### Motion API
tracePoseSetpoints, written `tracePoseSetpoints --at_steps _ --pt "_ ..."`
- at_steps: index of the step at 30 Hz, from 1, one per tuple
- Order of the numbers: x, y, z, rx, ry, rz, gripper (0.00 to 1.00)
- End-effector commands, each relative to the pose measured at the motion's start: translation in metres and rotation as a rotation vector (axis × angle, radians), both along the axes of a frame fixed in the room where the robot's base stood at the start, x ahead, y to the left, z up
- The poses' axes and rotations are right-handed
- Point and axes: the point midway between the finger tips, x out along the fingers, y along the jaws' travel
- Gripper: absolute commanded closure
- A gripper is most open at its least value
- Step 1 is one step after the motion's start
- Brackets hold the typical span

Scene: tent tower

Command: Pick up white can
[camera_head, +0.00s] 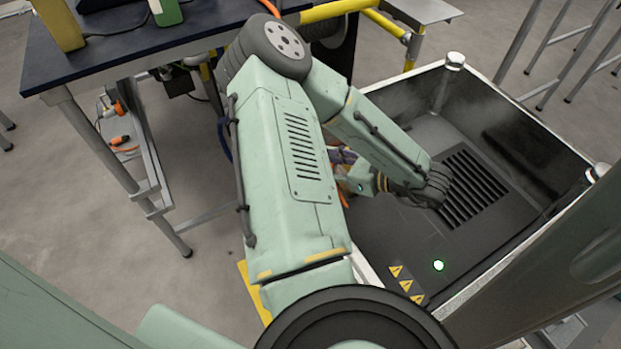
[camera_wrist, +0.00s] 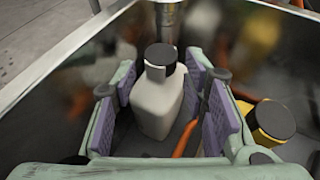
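The white can (camera_wrist: 157,102), a pale container with sloped shoulders and a black cap, stands upright in a metal-walled bin in the wrist view. My gripper (camera_wrist: 161,85) is around it, with purple-padded fingers on its left and right. The fingers are spread wide, and a gap shows between the can and the right pads. The can's bottom and its contact with the left pads are hard to make out. In the head view my arm hides the can and most of my gripper.
A yellow can with a black cap (camera_wrist: 272,122) stands just right of my gripper. An orange rod-like thing (camera_wrist: 186,138) lies beside the white can. Shiny bin walls (camera_wrist: 70,60) rise close around. A dark table (camera_head: 140,42) stands at the upper left in the head view.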

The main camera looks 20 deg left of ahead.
Motion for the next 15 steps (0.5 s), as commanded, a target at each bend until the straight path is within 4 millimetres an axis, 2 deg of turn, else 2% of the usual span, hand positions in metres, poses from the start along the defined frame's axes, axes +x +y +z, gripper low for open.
tracePoseSetpoints --at_steps 3,6,13,15 --pt "0.002 0.016 -0.006 -0.003 0.002 0.004 0.6" --pt "0.004 0.023 -0.009 -0.002 0.001 0.002 0.6" --pt "0.005 0.024 -0.01 0.0 0.001 -0.001 0.6" --pt "0.005 0.024 -0.01 0.0 0.001 -0.001 0.64"
